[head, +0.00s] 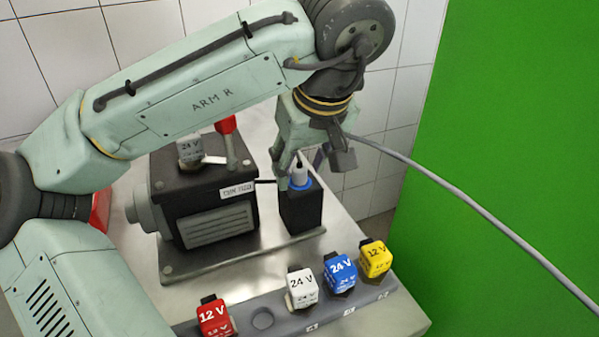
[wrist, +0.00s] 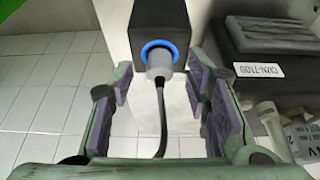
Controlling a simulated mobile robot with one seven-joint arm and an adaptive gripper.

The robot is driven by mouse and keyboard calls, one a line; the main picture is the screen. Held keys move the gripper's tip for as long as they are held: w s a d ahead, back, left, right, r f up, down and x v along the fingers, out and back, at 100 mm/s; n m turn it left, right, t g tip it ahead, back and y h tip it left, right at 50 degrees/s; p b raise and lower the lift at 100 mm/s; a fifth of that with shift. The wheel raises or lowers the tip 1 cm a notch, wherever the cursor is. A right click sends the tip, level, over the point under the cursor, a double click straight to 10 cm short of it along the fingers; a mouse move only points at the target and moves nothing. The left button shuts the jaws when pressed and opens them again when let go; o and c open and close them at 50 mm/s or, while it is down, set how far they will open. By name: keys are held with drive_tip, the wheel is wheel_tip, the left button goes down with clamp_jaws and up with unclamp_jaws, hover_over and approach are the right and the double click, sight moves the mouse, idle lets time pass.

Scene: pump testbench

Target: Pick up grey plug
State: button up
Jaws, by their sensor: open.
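The grey plug (head: 298,174) sits in a blue-ringed socket on top of a black box (head: 302,208) on the bench. In the wrist view the plug (wrist: 159,63) shows within its blue ring, and a dark cable runs from it toward my gripper. In the head view a long grey cable (head: 470,205) runs from the gripper area to the lower right. My gripper (head: 304,160) is open at the plug, partly hiding it in the head view. In the wrist view its padded fingers (wrist: 163,105) stand apart to either side of the cable, with nothing clamped.
A dark pump unit (head: 215,205) with a red-handled lever (head: 226,126) and a grey 24 V block (head: 190,149) stands left of the socket box. Red (head: 214,319), white (head: 301,289), blue (head: 340,272) and yellow (head: 375,258) blocks line the front rail.

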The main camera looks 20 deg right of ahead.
sight(298, 166)
drive_tip(key=shift+f, duration=0.1)
clamp_jaws()
idle(0.5)
drive_tip(key=shift+w+r, duration=0.1)
drive_tip(key=shift+r, duration=0.4)
drive_tip(key=b+v, duration=0.1)
drive_tip(key=v, duration=0.1)
drive_tip(key=shift+r, duration=0.3)
drive_tip(key=s+a+r+b, duration=0.1)
drive_tip(key=s+a, duration=0.1)
drive_tip(key=s, duration=1.3)
drive_tip(key=shift+r, duration=0.25)
